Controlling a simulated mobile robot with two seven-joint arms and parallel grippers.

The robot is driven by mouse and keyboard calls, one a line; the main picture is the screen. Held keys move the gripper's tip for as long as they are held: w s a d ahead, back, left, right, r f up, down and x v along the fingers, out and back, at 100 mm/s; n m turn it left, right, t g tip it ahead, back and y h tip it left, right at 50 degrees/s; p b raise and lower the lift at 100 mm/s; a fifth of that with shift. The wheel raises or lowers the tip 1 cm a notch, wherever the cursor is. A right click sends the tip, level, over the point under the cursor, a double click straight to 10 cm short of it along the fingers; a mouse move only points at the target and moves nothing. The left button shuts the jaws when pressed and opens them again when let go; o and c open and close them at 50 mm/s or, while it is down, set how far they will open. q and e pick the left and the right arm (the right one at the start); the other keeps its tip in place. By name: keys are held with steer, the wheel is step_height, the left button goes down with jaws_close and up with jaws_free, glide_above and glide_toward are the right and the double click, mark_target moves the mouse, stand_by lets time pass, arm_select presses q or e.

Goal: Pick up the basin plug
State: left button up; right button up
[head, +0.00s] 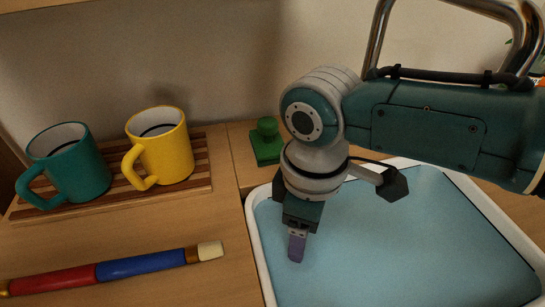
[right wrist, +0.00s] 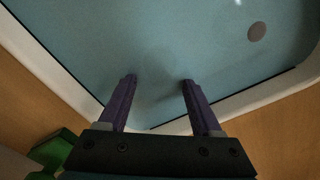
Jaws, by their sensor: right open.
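A green block with a round knob on top (head: 267,142), which looks like the basin plug, stands on the wooden counter behind the basin's back left corner. Part of it shows at the lower left of the right wrist view (right wrist: 52,150). My right gripper (head: 297,250) points down over the left part of the blue basin, in front of the plug and a little to its right. In the right wrist view its two purple fingers (right wrist: 159,79) are apart with nothing between them. My left gripper is not in view.
The white-rimmed blue basin (head: 420,250) looks empty, with a dark round spot (right wrist: 257,31) on its floor. A chrome tap (head: 378,35) stands behind my right arm. Teal (head: 70,165) and yellow (head: 163,148) mugs stand on a slatted board (head: 205,175). A red-and-blue rod (head: 110,270) lies in front.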

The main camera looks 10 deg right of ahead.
steer(key=shift+f, duration=0.7)
jaws_close()
